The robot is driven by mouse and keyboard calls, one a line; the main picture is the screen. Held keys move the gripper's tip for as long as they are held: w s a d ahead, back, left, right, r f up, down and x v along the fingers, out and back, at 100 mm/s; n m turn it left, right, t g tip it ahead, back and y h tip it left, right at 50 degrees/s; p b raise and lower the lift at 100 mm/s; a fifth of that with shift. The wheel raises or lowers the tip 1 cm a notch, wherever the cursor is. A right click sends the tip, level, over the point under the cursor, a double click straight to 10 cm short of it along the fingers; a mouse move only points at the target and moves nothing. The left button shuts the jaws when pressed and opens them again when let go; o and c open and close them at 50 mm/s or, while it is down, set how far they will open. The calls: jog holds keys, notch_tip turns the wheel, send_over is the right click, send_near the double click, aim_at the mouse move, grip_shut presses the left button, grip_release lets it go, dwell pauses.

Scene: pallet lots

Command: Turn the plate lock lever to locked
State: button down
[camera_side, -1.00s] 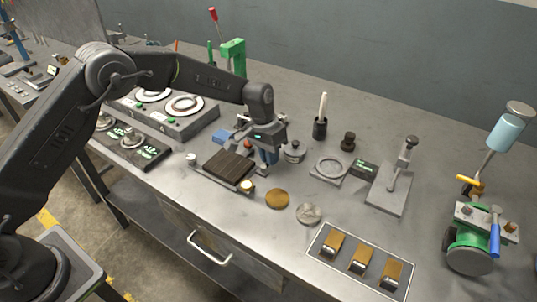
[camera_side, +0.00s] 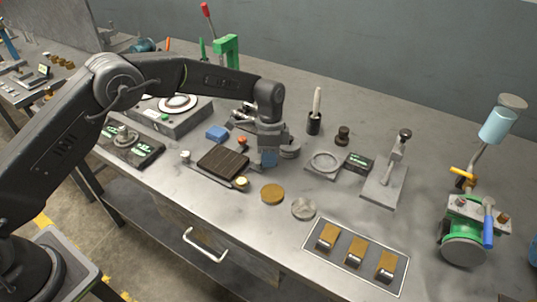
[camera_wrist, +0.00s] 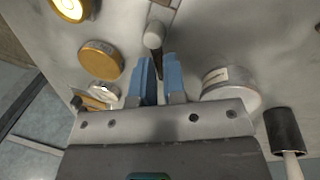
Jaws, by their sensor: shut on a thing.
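The fixture with the dark ribbed plate (camera_side: 223,162) sits left of my gripper (camera_side: 268,160) in the side view. In the wrist view, my gripper (camera_wrist: 161,82) has its blue fingers close around a slim dark lever (camera_wrist: 158,62). A grey rounded knob (camera_wrist: 154,35) stands just beyond the fingertips. The lever's held part is mostly hidden between the fingers, and the side view hides it behind my gripper. I cannot read a locked mark.
A brass disc (camera_side: 272,194) and a silver disc (camera_side: 304,208) lie in front. A grey cylindrical weight (camera_side: 290,148) stands close at the right of my gripper. A black cup (camera_side: 314,124) stands behind it. The bench front right holds a tray (camera_side: 312,247).

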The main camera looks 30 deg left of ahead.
jog(key=shift+s+d+m, duration=0.2)
jog(key=shift+s+m, duration=0.05)
jog(key=shift+m, duration=0.95)
jog(key=c, duration=1.2)
grip_release()
jog(key=shift+w+a+r, duration=0.1)
jog(key=shift+w+r, duration=0.3)
jog(key=shift+r, duration=1.85)
jog(key=shift+w+a+r, duration=0.15)
jog(key=shift+w+r, duration=0.3)
jog(key=shift+r, duration=1.85)
jog(key=shift+w+a+r, duration=0.1)
jog(key=shift+w+r, duration=0.3)
jog(key=shift+r, duration=1.85)
